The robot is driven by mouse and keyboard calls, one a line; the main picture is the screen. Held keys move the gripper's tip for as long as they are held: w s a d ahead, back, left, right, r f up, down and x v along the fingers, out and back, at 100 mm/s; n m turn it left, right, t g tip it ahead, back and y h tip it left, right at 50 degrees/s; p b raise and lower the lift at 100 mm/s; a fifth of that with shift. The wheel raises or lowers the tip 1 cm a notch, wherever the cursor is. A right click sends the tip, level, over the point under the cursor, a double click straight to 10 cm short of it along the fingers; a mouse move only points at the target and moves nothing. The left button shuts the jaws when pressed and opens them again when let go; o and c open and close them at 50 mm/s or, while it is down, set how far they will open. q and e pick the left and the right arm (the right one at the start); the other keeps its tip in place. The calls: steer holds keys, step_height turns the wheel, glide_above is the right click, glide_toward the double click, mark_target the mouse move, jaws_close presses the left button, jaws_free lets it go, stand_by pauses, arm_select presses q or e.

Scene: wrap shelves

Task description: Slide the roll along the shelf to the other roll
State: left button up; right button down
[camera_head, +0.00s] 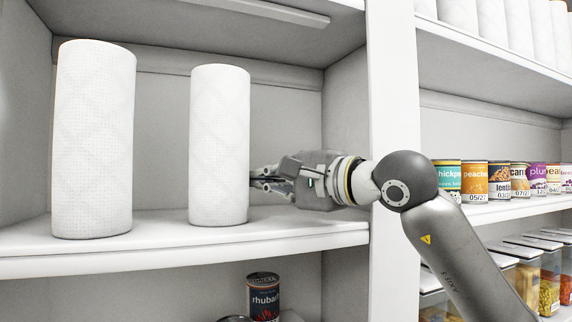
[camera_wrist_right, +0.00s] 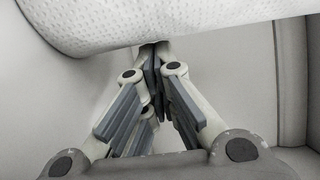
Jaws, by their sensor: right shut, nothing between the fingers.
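Two white paper rolls stand upright on the shelf (camera_head: 300,237) in the head view. The left roll (camera_head: 94,140) stands near the shelf's left side. The right roll (camera_head: 219,145) stands to its right, with a gap between them. My right gripper (camera_head: 256,182) is at the right side of the right roll, pointing left, shut and empty. Its fingertips are at or very near the roll; I cannot tell if they touch. In the right wrist view a white roll (camera_wrist_right: 150,22) spans the top, beyond the shut fingers (camera_wrist_right: 152,58). My left gripper is not in view.
A white upright divider (camera_head: 392,80) stands right of the shelf bay, and my right arm passes in front of it. Several labelled cans (camera_head: 475,180) stand on the shelf further right. A rhubarb can (camera_head: 263,296) is on the shelf below. The shelf between the rolls is clear.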

mark_target(244, 180)
steer(key=shift+p+x, duration=0.35)
steer(key=shift+x, duration=0.55)
steer(key=shift+w+a, duration=0.2)
steer(key=shift+a, duration=0.05)
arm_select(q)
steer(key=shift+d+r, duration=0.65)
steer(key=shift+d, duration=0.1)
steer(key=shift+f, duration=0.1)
arm_select(e)
steer(key=s+b, duration=0.1)
steer(key=s+a+b, duration=0.1)
steer(key=s+b, duration=0.1)
steer(key=shift+s+a+f, duration=0.2)
steer(key=shift+s+a, duration=0.05)
steer(key=shift+a, duration=0.05)
steer(key=shift+s+a+r+b, duration=0.15)
steer(key=shift+s+a+b, duration=0.1)
steer(key=shift+s+b, duration=0.2)
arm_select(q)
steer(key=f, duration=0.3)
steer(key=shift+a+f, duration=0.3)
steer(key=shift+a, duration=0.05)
arm_select(e)
steer(key=shift+w+d, duration=0.1)
